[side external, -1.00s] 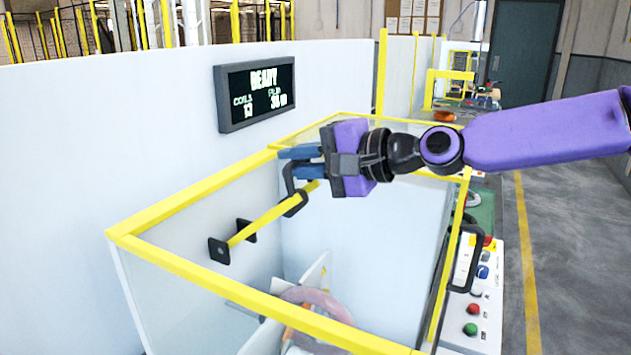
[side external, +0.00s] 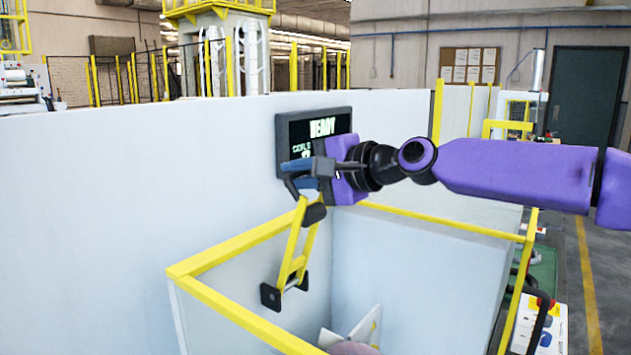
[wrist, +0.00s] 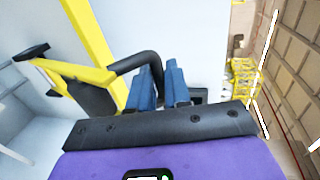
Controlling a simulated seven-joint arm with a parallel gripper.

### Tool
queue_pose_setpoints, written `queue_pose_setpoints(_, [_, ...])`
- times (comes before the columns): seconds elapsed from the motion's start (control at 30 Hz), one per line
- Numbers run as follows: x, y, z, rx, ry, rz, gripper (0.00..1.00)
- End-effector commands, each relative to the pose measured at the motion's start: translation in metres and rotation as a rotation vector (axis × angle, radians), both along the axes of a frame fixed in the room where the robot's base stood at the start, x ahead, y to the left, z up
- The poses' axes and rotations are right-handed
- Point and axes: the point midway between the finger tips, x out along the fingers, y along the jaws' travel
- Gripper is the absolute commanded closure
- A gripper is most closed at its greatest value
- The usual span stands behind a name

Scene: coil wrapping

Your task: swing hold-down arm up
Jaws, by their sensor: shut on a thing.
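The yellow hold-down arm (side external: 292,246) rises steeply from black pivot brackets (side external: 271,297) on the enclosure's back wall in the side view. A black bent handle is at its upper end; it also shows in the wrist view (wrist: 150,62). My gripper (side external: 298,176) is at that upper end, its blue fingers closed around the handle. In the wrist view the blue fingers (wrist: 160,88) stand close together with the handle reaching between them. Below, part of a pinkish coil (side external: 354,348) shows at the bottom edge of the side view, mostly cut off.
A yellow-railed enclosure (side external: 222,256) surrounds the coil, open at the top. A display panel (side external: 285,140) on the white wall is just behind my gripper and partly hidden by it. A control panel (side external: 548,325) with buttons stands at the right.

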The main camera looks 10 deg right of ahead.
Motion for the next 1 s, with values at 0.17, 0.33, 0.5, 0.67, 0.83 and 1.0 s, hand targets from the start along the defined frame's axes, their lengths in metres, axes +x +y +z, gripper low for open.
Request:
queue_pose_setpoints(0.17, [0.011,0.010,0.002,0.001,-0.003,-0.002,1.00])
queue_pose_setpoints(0.33, [0.018,0.016,0.002,0.000,-0.002,-0.002,1.00])
queue_pose_setpoints(0.5, [0.021,0.019,0.002,0.000,-0.002,-0.002,1.00])
queue_pose_setpoints(0.67, [0.022,0.020,0.002,0.002,-0.002,-0.002,1.00])
queue_pose_setpoints(0.83, [0.022,0.020,0.002,0.002,-0.002,-0.003,1.00])
queue_pose_setpoints(1.0, [0.022,0.019,0.002,0.002,-0.002,-0.003,0.73])
